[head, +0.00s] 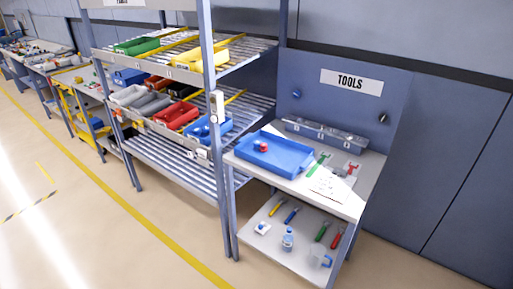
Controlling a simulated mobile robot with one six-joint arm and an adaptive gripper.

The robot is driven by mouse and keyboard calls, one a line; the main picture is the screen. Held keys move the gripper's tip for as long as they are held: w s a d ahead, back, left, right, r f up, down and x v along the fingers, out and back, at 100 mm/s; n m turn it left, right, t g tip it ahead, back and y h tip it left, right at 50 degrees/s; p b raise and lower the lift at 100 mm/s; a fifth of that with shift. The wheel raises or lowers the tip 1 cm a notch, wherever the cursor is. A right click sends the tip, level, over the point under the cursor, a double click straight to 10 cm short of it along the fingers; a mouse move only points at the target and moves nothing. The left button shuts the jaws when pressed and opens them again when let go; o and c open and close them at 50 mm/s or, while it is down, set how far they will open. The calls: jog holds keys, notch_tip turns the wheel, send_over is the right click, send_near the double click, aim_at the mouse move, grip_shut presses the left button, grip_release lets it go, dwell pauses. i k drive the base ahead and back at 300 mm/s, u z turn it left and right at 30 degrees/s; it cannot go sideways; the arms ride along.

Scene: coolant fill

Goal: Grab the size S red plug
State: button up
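A small red piece (261,147) lies in the blue tray (283,163) on top of the tools table. It may be a red plug, but its size mark is too small to read. Another red item (352,168) lies at the right of the tabletop, by a white sheet; I cannot tell what it is. My gripper is not in this view.
The tools table (349,207) has a lower shelf with a bottle (288,239) and several coloured-handled tools. A rack (209,79) with coloured bins stands left of it. A grey block strip (325,134) lies behind the tray. The floor in front is clear.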

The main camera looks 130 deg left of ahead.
aim_at(263, 149)
jog(key=u, duration=0.65)
jog(key=k, duration=0.2)
jog(key=u, duration=2.7)
jog(key=i, duration=0.55)
jog(key=z, duration=0.05)
